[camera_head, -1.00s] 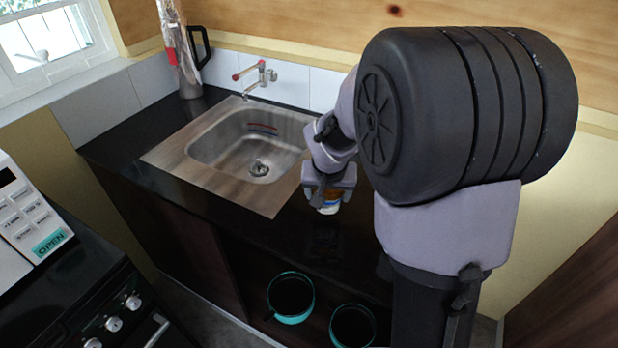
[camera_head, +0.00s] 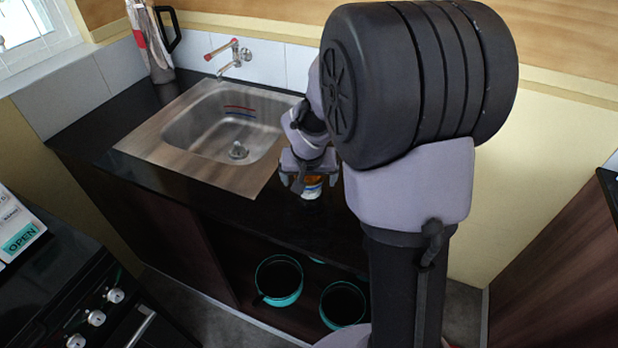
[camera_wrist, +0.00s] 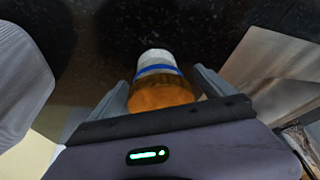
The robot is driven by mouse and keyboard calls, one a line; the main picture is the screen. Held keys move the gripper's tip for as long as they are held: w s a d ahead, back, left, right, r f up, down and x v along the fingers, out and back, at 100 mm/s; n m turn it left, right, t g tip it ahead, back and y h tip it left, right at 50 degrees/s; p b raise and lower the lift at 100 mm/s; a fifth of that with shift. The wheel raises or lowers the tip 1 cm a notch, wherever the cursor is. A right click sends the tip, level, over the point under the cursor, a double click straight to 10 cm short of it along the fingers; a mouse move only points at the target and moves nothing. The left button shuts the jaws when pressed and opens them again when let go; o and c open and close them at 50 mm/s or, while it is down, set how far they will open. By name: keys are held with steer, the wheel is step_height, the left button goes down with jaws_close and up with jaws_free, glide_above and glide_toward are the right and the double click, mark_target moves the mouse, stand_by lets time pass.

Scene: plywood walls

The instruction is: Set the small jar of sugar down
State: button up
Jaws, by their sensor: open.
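The small jar of sugar (camera_head: 312,187) has an orange-brown part, a blue band and a white end. In the head view it is at the dark countertop (camera_head: 290,215), right of the sink. My gripper (camera_head: 308,183) is around the jar with its fingers open. In the wrist view the jar (camera_wrist: 160,82) lies between the two fingers of my gripper (camera_wrist: 163,88), with narrow gaps showing at its sides. Its orange part is nearest the palm. I cannot tell for certain whether its base touches the counter.
A steel sink (camera_head: 225,130) with a wall tap (camera_head: 232,60) is left of the jar. A tall jug (camera_head: 150,45) stands in the back left corner. Two teal pots (camera_head: 279,281) (camera_head: 343,304) are on the shelf below. A stove (camera_head: 85,300) is at front left.

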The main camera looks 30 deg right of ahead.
steer(key=p+v, duration=0.5)
steer(key=v, duration=0.7)
steer(key=s+a+r+t+y, duration=0.1)
steer(key=s+a+r, duration=0.3)
steer(key=s+a, duration=0.4)
steer(key=s+a+r+n+y, duration=0.1)
steer(key=s+a+r+y, duration=0.2)
steer(key=s+a, duration=0.4)
steer(key=s+r, duration=0.1)
steer(key=s, duration=0.3)
steer(key=shift+a+r+t, duration=0.15)
steer(key=shift+a+t, duration=0.25)
steer(key=shift+d, duration=0.1)
